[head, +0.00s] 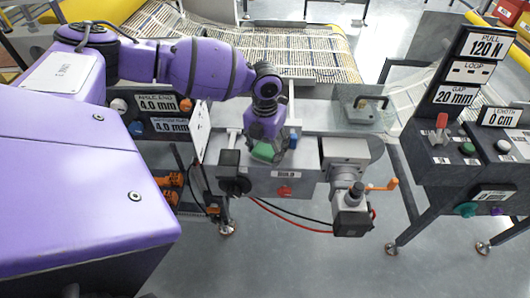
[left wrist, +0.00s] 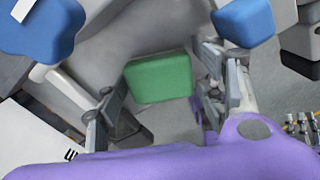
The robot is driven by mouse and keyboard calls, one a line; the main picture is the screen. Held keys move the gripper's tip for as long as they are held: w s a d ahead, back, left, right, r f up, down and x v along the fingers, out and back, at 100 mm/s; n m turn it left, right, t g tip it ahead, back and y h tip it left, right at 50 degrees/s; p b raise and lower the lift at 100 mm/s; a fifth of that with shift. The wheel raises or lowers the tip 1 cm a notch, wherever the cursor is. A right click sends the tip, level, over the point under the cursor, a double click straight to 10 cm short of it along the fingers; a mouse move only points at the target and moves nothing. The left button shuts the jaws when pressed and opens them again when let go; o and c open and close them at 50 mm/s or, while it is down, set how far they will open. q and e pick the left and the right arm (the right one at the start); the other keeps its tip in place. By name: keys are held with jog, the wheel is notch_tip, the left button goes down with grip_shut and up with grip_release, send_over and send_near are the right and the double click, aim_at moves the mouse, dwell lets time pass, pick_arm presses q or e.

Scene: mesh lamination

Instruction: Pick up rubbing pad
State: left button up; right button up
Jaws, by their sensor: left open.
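A green block, which looks like the rubbing pad (left wrist: 160,78), lies between the spread fingers of my left gripper (left wrist: 168,92) in the left wrist view. The height gap between fingers and pad is hard to tell. My right gripper is not seen.
The grey machine unit (head: 290,186) has a red knob and a motor block (head: 350,215) at its right. A white plate (head: 200,131) stands close left of the gripper. A mesh belt (head: 290,55) runs behind. Control panels (head: 455,135) stand at right.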

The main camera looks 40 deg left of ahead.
pick_arm(q)
jog(key=c, duration=1.1)
jog(key=shift+r, duration=0.15)
jog(key=shift+w+r, duration=0.1)
jog(key=shift+r, duration=0.15)
notch_tip(320, 180, up, 2)
jog(key=shift+r, duration=0.1)
jog(key=s+d+r, duration=0.2)
jog(key=s+r, duration=0.1)
jog(key=s, duration=0.1)
jog(key=s+d+r, duration=0.2)
jog(key=s+r, duration=0.1)
jog(key=s, duration=0.1)
jog(key=s+d+r+p, duration=0.1)
jog(key=s+d+r, duration=0.1)
jog(key=s+r, duration=0.2)
jog(key=shift+s+d, duration=0.25)
jog(key=shift+s, duration=0.05)
